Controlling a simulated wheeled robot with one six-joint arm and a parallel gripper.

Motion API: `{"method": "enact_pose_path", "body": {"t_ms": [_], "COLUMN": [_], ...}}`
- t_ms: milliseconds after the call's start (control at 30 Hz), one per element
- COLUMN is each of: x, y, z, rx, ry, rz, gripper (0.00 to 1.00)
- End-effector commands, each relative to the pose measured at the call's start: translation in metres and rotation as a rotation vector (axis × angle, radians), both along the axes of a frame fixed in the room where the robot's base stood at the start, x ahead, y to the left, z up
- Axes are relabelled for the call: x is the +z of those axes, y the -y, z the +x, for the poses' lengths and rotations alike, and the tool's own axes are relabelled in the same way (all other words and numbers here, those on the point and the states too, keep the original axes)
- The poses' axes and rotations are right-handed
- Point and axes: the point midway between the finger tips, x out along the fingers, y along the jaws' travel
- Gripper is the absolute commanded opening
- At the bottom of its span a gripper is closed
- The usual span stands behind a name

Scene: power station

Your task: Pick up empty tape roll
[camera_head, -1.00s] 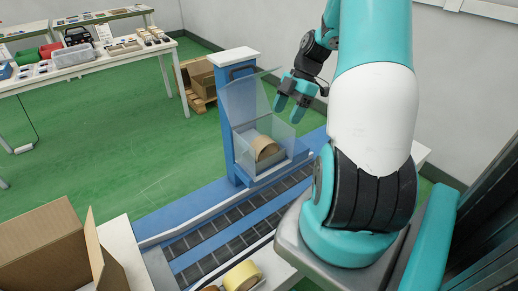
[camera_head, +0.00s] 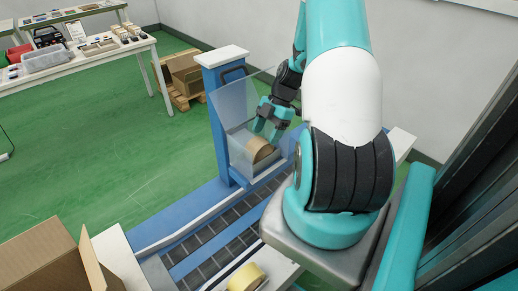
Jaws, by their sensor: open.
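A tan tape roll (camera_head: 260,150) stands in a clear-walled box (camera_head: 236,158) at the blue post of the conveyor. My gripper (camera_head: 266,137) is open, its teal fingers pointing down just above and slightly right of the roll. I cannot tell whether the fingers touch the roll or how far they reach down around it. The roll's lower part is seen through the clear wall.
A blue post (camera_head: 225,125) with a white cap rises behind the clear box. The conveyor (camera_head: 215,232) runs toward the front. A yellow tape roll (camera_head: 246,277) lies at the front edge. A cardboard box (camera_head: 40,262) stands at front left. Laden tables stand at the back left.

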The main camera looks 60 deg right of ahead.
Motion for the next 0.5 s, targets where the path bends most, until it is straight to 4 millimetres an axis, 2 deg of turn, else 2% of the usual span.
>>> {"method": "enact_pose_path", "body": {"t_ms": [133, 300, 500], "x": [-0.014, -0.033, -0.037], "y": [-0.015, -0.023, -0.023], "z": [0.005, 0.007, 0.007], "rx": [0.002, -0.002, -0.003], "ry": [-0.004, -0.002, -0.001], "rz": [0.006, 0.002, 0.000], "gripper": [0.64, 0.64, 0.64]}}
